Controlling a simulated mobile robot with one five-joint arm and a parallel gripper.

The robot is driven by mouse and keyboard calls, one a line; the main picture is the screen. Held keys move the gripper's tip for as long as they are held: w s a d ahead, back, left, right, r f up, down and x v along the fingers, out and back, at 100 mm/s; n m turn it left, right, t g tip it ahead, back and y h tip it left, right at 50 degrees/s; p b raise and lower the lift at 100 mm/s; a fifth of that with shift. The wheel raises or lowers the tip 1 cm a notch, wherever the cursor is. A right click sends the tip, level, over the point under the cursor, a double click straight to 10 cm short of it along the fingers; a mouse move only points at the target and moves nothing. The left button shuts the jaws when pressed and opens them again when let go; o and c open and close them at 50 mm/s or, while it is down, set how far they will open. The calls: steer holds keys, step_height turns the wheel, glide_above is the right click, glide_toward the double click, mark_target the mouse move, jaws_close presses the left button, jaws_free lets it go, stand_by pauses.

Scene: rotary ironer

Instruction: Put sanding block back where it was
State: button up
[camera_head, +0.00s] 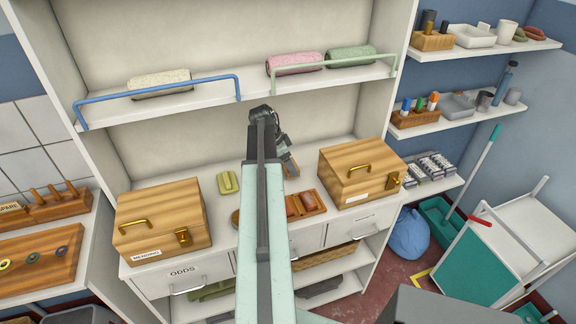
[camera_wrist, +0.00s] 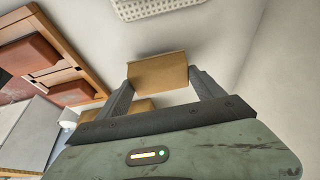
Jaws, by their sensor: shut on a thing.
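My gripper (camera_wrist: 157,80) is shut on a tan block (camera_wrist: 157,72), which I take to be the sanding block, held between the two fingertips. The tray also shows at the left of the wrist view (camera_wrist: 68,54). Whether the block touches the worktop I cannot tell.
A wooden box (camera_head: 160,215) stands left and another (camera_head: 360,172) right. A yellow-green block (camera_head: 228,182) lies left of my arm. A round brown thing (camera_head: 235,217) is partly hidden by my arm. A shelf with rails and rolled towels (camera_head: 294,60) runs above the worktop.

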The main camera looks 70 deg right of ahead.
steer(key=shift+w+d+f+b, duration=0.3)
steer(key=shift+w+d+f, duration=0.25)
steer(key=shift+d+f, duration=0.15)
steer(key=shift+s+a+r, duration=0.1)
steer(key=shift+a, duration=0.05)
steer(key=shift+f, duration=0.35)
steer(key=o, duration=1.2)
steer(key=shift+r, duration=0.1)
steer(key=w+a+r+p, duration=0.2)
steer(key=r+p, duration=0.1)
steer(key=w+a+r+p, duration=0.1)
steer(key=shift+w+r, duration=0.3)
steer(key=shift+r, duration=0.1)
steer(key=w+a, duration=0.5)
steer(key=w, duration=0.2)
steer(key=shift+w+a, duration=0.1)
steer(key=shift+a, duration=0.3)
